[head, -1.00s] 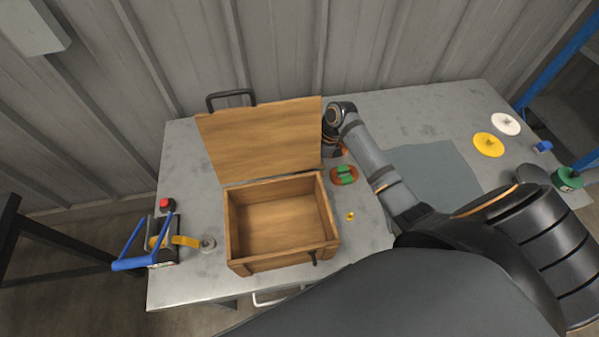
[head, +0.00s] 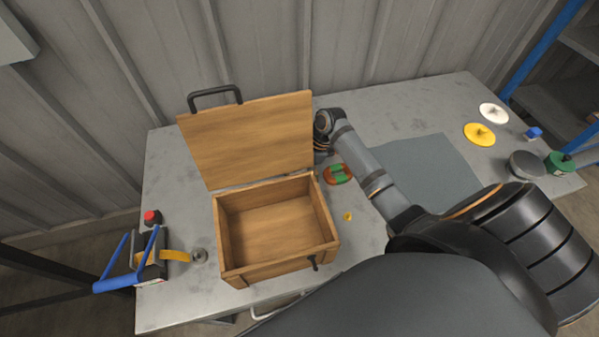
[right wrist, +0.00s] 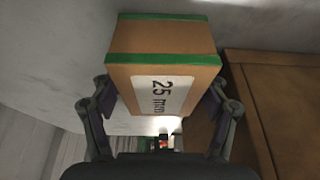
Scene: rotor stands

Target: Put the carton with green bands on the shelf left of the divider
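The carton with green bands (right wrist: 160,66) is brown, with a "25 mm" label, and fills the upper middle of the right wrist view. My right gripper (right wrist: 161,100) has a finger against each side of it and appears shut on it. In the head view my right arm reaches to the right edge of the raised lid of a wooden box; its gripper and the carton are mostly hidden there. A shelf (head: 580,45) with blue uprights shows at the upper right edge; I cannot make out a divider. My left gripper is not in view.
The open wooden box (head: 277,268) stands on the grey table (head: 170,300). A grey mat (head: 430,165), discs (head: 480,134) and a green spool (head: 560,162) lie right.

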